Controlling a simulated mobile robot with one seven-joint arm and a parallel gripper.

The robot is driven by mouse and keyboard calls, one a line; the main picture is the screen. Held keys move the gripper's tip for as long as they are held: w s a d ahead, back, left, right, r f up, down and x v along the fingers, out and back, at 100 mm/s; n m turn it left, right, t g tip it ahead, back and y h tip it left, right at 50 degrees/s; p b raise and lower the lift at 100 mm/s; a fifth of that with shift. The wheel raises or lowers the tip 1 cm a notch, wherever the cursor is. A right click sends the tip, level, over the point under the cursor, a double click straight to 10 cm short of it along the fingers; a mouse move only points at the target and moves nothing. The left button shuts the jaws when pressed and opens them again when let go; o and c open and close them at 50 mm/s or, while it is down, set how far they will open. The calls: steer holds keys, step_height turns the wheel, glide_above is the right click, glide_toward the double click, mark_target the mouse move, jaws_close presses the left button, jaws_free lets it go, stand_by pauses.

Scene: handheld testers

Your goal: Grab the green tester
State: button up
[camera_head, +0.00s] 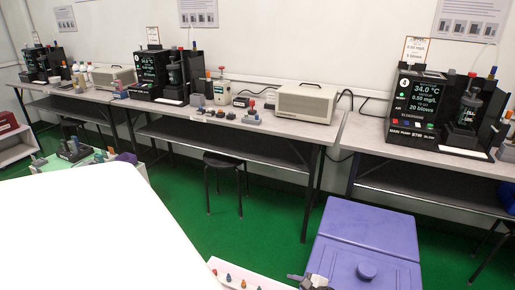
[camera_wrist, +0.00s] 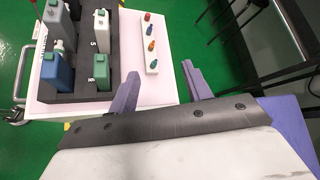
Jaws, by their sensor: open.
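A green tester (camera_wrist: 102,68) stands in a slot of a black tray (camera_wrist: 78,92) in the wrist view. A light grey tester with a green top (camera_wrist: 102,22) stands behind it. My gripper (camera_wrist: 162,70) is open and empty, its two purple fingers apart. The fingers are to the right of the green tester and not touching it. In the head view, my gripper (camera_head: 312,281) shows only in part at the bottom edge. I cannot make out the green tester there.
A blue tester (camera_wrist: 57,72) and a dark grey one (camera_wrist: 60,22) share the black tray. A white strip (camera_wrist: 151,66) with small coloured pegs lies beside it on a pale cart top (camera_wrist: 165,90). A blue-purple box (camera_head: 340,225) stands at lower right. Benches with instruments line the wall.

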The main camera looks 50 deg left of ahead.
steer(key=s+d+f+m+g, duration=0.3)
steer(key=s+d+f+g, duration=0.1)
steer(key=s+d+f, duration=0.2)
steer(key=shift+h, duration=0.4)
steer(key=x, duration=0.8)
steer(key=shift+b, duration=0.35)
steer(key=shift+w+b+x, duration=0.15)
steer(key=shift+w+x, duration=0.05)
steer(key=shift+x, duration=1.25)
steer(key=shift+w+b+x, duration=0.15)
steer(key=shift+w+x, duration=0.05)
steer(key=shift+x, duration=1.3)
steer(key=shift+a, duration=0.1)
steer(key=shift+c, duration=0.4)
jaws_close()
